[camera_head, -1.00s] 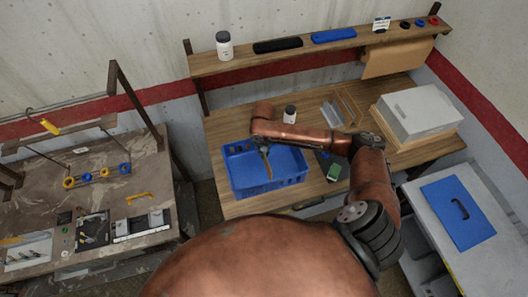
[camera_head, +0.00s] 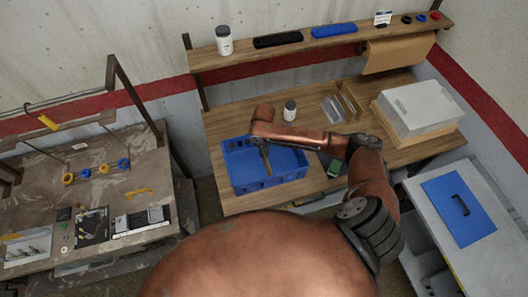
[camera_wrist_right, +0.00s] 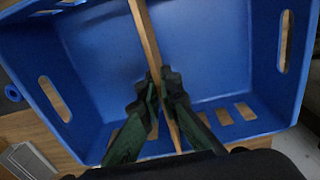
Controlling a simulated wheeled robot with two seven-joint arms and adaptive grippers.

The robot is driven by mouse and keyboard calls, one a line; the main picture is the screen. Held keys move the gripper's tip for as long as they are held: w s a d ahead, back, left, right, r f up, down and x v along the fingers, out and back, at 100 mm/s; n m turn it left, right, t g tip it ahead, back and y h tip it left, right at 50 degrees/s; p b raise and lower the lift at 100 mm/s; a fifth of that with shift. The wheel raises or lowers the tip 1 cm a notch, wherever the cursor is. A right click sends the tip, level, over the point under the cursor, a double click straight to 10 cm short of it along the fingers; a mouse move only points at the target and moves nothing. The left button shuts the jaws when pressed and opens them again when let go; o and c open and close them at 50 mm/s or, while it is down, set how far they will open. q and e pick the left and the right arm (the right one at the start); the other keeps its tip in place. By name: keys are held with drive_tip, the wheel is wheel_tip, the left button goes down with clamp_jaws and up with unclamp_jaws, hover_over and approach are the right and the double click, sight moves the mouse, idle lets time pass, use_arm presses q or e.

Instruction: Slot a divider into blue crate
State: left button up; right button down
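The blue crate (camera_head: 262,185) stands at the front left of the wooden workbench, and its inside fills most of the right wrist view (camera_wrist_right: 272,60). My right gripper (camera_wrist_right: 158,88) is over the crate, pointing down. Its green fingers are shut on a thin wooden divider (camera_wrist_right: 146,32), seen nearly edge-on. In the head view the divider (camera_head: 266,160) shows as a small tan strip within the crate's outline. Whether its lower edge touches the floor or sits in a slot cannot be told. My left gripper is not in view.
Other upright panels (camera_head: 340,103) stand on the bench right of a small white jar (camera_head: 290,110). A grey box (camera_head: 418,108) sits at the right end. A shelf (camera_head: 320,45) runs along the wall behind. My right arm spans the bench middle.

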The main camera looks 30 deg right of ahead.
drive_tip(key=shift+f+b, duration=0.3)
drive_tip(key=shift+f, duration=1.05)
drive_tip(key=c, duration=2.1)
unclamp_jaws()
drive_tip(key=shift+r, duration=0.25)
wheel_tip(320, 180, up, 12)
drive_tip(key=shift+f, duration=0.2)
drive_tip(key=shift+a, duration=0.1)
